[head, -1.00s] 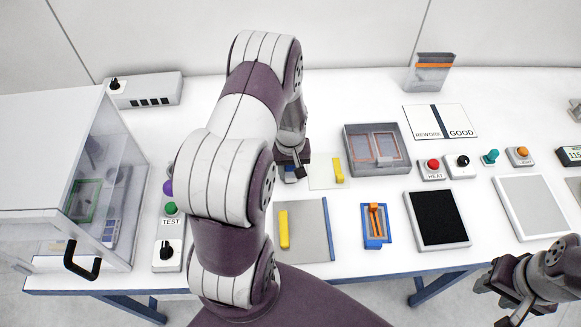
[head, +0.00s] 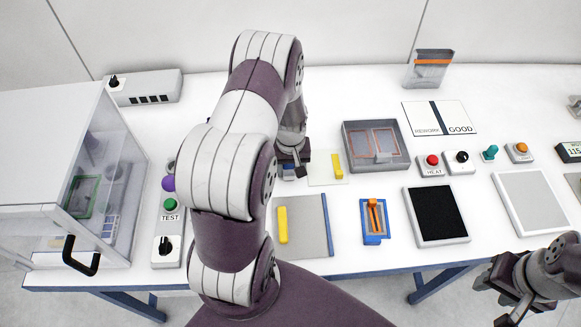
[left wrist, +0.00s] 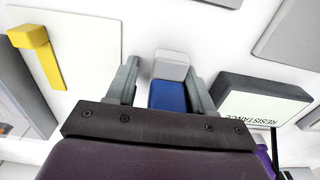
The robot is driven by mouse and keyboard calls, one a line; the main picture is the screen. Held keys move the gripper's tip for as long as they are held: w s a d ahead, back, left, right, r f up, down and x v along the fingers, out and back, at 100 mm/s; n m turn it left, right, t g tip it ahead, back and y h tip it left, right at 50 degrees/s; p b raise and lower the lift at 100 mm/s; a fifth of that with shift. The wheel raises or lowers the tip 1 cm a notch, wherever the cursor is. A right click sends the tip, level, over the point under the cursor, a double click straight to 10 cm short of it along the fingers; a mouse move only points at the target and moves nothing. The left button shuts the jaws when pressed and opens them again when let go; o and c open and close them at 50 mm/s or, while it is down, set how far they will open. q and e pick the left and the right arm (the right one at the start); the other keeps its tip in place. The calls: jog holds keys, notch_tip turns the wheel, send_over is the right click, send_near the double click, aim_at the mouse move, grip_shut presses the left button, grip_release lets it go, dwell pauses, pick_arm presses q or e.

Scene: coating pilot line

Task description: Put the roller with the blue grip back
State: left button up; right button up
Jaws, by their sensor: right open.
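The roller with the blue grip shows in the left wrist view as a white block with a blue part (left wrist: 168,95). In the head view only a bit of blue (head: 288,174) shows below my left gripper (head: 292,165). In the left wrist view my left gripper (left wrist: 164,75) has its fingers apart, one on either side of the roller. A gap shows at the left finger; the right finger overlaps the roller's edge, and contact there cannot be told. My right gripper (head: 508,292) is open and empty at the lower right, off the table's front edge.
A yellow-handled tool (head: 338,166) lies on a white sheet just right of my left gripper. A box marked RESISTANCE (left wrist: 262,100) stands close by in the left wrist view. A grey tray (head: 402,166), a blue stand (head: 365,237) and a black pad (head: 437,216) lie further right.

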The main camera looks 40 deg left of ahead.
pick_arm(q)
jog(key=r, duration=0.4)
jog(key=shift+s+a, duration=0.15)
jog(key=shift+a, duration=0.25)
jog(key=r, duration=0.8)
jog(key=shift+s+d, duration=0.1)
jog(key=shift+d, duration=0.2)
jog(key=s+d+r+m, duration=0.2)
jog(key=s+d+m, duration=0.2)
jog(key=d, duration=0.3)
jog(key=s+d+r+m+t, duration=0.1)
jog(key=s+d+r+m, duration=0.2)
jog(key=d, duration=0.3)
jog(key=shift+s+d+m, duration=0.35)
jog(key=shift+s+m, duration=0.25)
jog(key=shift+s, duration=0.1)
